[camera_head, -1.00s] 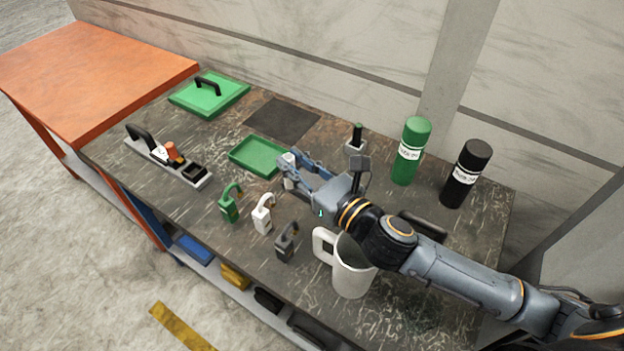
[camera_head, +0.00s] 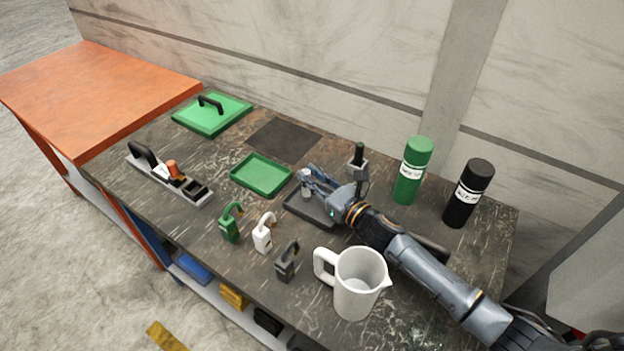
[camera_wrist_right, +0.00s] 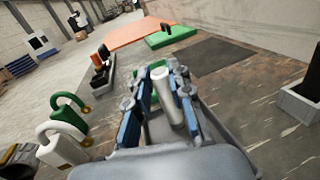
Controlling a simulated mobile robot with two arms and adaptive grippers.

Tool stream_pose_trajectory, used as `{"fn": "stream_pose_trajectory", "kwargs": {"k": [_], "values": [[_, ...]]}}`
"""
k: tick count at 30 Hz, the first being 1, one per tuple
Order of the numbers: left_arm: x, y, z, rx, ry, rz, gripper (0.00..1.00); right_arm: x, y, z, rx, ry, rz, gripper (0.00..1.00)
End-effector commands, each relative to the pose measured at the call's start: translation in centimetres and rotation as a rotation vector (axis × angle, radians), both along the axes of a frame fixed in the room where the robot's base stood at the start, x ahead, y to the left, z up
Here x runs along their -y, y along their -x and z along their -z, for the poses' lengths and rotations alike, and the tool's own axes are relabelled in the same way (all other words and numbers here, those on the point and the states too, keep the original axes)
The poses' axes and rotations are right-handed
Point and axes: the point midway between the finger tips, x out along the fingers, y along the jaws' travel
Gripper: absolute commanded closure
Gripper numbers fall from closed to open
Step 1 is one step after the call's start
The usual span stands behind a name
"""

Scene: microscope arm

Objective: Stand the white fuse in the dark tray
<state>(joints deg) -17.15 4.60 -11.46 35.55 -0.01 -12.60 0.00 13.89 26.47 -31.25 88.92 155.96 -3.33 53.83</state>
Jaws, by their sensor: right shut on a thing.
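The white fuse (camera_head: 305,187) is upright in my right gripper (camera_head: 311,178), which is shut on it. In the head view it shows over the far left part of the dark tray (camera_head: 302,211). I cannot tell whether its foot touches the tray floor. The gripper and forearm cover the tray's right part. In the right wrist view the white fuse (camera_wrist_right: 167,97) stands between the fingers of the right gripper (camera_wrist_right: 170,85), slightly tilted in the picture. My left gripper is not in view.
An empty green tray (camera_head: 261,175) lies just left of the dark tray. Green, white and dark padlocks (camera_head: 286,262) stand in front, with a white jug (camera_head: 356,283) at front right. A small block with a dark handle (camera_head: 357,166) and green and black bottles (camera_head: 468,194) stand behind.

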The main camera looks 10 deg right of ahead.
Motion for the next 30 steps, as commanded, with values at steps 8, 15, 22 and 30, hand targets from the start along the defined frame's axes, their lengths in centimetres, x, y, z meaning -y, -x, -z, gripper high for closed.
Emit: {"fn": "stream_pose_trajectory", "kwargs": {"k": [8, 15, 22, 30], "values": [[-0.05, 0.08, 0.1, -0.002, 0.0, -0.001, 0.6, 0.03, 0.0, 0.66, 0.004, 0.0, 0.001, 1.0], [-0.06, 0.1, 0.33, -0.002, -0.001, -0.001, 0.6, 0.03, 0.0, 1.0, 0.003, 0.001, 0.001, 0.71], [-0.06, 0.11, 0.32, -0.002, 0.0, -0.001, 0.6, 0.03, 0.01, 0.99, 0.003, 0.001, 0.001, 0.57], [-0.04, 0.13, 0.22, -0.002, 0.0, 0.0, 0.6, 0.35, 0.53, 0.84, 0.0, 0.001, 0.001, 0.57]]}}
